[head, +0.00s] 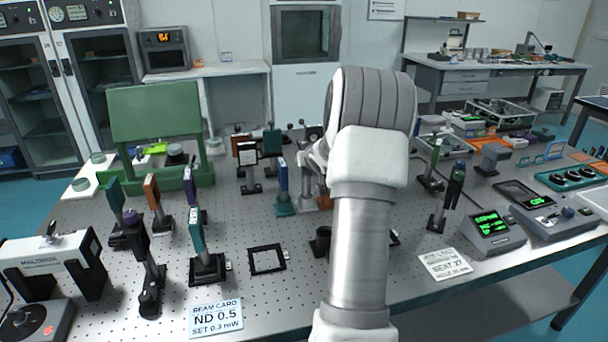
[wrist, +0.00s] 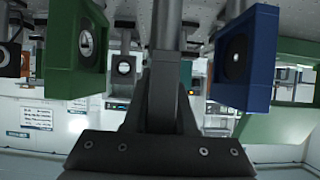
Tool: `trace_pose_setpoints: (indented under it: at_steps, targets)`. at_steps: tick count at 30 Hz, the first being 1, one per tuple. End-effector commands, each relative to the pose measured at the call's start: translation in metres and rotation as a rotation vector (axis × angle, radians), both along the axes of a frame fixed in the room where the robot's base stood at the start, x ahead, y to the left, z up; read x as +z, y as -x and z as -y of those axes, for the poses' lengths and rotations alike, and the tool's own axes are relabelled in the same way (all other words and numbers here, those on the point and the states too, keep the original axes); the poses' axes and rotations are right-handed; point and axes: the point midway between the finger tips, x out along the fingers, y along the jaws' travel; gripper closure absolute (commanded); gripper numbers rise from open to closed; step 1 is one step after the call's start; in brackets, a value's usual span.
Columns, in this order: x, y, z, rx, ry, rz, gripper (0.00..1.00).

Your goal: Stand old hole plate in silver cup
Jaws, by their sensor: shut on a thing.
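My gripper (head: 314,158) is near the middle of the optical table, largely hidden behind my white and grey wrist. In the wrist view my gripper (wrist: 166,95) is shut on a dark, narrow piece with a grey post (wrist: 166,22) running to the top edge. I take this to be the old hole plate; its face and any hole are not visible. A silver-looking base (head: 303,202) shows just left of my arm and may be the silver cup; I cannot tell surely, nor whether the post is in it.
A blue mount (head: 282,176) stands close left of my gripper; the wrist view shows a blue frame (wrist: 245,58) and a green frame (wrist: 76,42) on either side. Several posted plates crowd the left. A black square frame (head: 267,259) lies flat in front. Meters (head: 492,232) stand right.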

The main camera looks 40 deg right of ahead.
Motion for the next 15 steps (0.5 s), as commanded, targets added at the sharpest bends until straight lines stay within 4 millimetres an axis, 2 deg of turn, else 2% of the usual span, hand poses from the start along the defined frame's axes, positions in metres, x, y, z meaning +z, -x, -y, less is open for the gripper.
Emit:
trace_pose_setpoints:
  at_steps: [7,15]
  targets:
    - [-0.036,0.0,0.0,0.001,0.0,0.0,1.0]
    - [-0.036,0.0,0.0,0.0,0.002,0.001,1.0]
